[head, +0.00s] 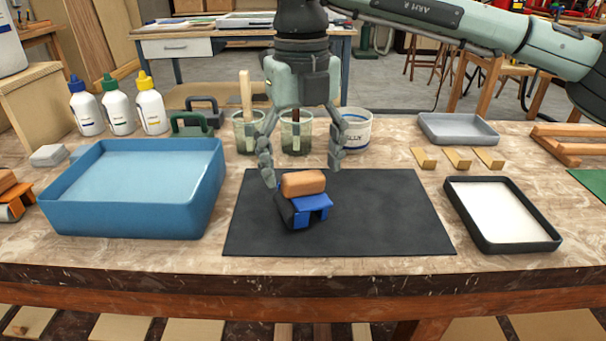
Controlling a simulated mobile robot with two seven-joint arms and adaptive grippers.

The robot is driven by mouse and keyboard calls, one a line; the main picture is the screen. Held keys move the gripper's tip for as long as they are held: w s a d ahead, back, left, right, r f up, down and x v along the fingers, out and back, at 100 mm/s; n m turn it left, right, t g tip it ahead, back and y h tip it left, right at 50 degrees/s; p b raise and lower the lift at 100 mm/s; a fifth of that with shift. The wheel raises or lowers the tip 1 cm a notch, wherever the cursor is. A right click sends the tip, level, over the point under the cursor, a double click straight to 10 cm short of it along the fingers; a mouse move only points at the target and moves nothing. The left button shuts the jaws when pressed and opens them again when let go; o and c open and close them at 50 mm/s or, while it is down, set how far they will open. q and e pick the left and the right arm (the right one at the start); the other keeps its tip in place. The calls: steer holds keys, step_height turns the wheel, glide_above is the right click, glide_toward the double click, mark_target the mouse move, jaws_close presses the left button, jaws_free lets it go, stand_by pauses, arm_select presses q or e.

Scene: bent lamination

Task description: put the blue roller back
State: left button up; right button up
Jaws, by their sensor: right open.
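The blue roller (311,208) lies on the black mat (390,215). It has a blue frame, a dark roller at its left and a wooden handle on top. My right gripper (302,170) points down just above and behind the roller. Its fingers are spread, one to each side of the wooden handle, with nothing between them. I cannot tell whether a finger touches the handle. My left gripper is out of view.
A large blue tray (75,215) stands left of the mat, with an orange roller (14,205) at the left edge. A black tray (545,243) holds white liquid at right. Several cups, including a white tub (357,130), stand behind the gripper. The mat's right half is clear.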

mark_target(302, 175)
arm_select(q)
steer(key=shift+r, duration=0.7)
arm_select(e)
step_height(302, 175, up, 10)
